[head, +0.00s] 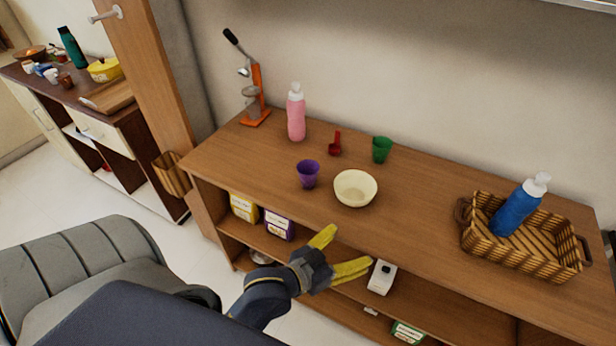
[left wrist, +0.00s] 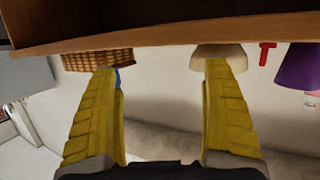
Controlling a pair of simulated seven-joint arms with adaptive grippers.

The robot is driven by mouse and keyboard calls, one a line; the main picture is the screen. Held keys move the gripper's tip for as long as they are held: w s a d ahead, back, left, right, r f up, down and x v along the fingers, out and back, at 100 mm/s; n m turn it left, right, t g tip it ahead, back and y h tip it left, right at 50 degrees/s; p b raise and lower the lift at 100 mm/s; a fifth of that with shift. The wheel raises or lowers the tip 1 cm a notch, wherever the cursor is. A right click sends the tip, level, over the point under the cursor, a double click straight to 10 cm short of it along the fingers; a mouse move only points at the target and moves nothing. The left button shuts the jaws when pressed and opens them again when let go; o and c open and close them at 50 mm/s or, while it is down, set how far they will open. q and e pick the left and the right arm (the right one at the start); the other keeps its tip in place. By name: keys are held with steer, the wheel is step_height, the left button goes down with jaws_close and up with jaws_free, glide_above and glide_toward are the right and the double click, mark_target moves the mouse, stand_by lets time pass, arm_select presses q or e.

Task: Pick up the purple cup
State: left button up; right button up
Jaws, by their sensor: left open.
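The purple cup (head: 308,175) stands upright on the wooden shelf top, just left of a cream bowl (head: 355,188). It also shows upside down at the right edge of the left wrist view (left wrist: 298,68), partly cut off. My left gripper (head: 346,250), with yellow fingers, is open and empty in front of the shelf's front edge, below and right of the cup in the head view. In the left wrist view, the bowl (left wrist: 220,58) shows beyond one finger, and the cup is outside the jaws. My right gripper is not in view.
A red scoop (head: 335,147), green cup (head: 381,150), pink bottle (head: 296,113) and orange press (head: 254,95) stand behind the purple cup. A wicker basket (head: 468,238) with a blue bottle (head: 517,208) is at right. Boxes (head: 278,225) sit on the lower shelf.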

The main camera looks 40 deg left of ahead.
arm_select(q)
steer(key=w+r+n+t+h, duration=0.1)
steer(key=w+r+n+t, duration=0.2)
steer(key=r, duration=0.4)
steer(key=w+r+n+t+h, duration=0.1)
steer(key=r+n+t, duration=0.35)
steer(key=r, duration=0.35)
steer(key=a+r+n+t+y, duration=0.2)
steer(key=a+r+n+y, duration=0.15)
steer(key=n+y, duration=0.4)
steer(key=a+r+n+t+y, duration=0.1)
steer(key=a+r+n+y, duration=0.3)
steer(key=n, duration=0.6)
steer(key=w+a+f+n+g+y, duration=0.1)
steer(key=a+f+n+g+y, duration=0.1)
steer(key=a+n+g+y, duration=0.5)
steer(key=w+a+f+n+g, duration=0.35)
steer(key=f+n, duration=0.55)
steer(key=n, duration=0.3)
steer(key=n+g+h, duration=0.3)
glide_toward(307, 165)
steer(key=shift+s+r+y, duration=0.1)
steer(key=shift+s+y, duration=0.05)
steer(key=shift+y, duration=0.1)
steer(key=shift+w+a+f, duration=0.1)
steer(key=shift+w+f, duration=0.2)
steer(key=shift+f, duration=0.05)
steer(key=shift+x, duration=3.4)
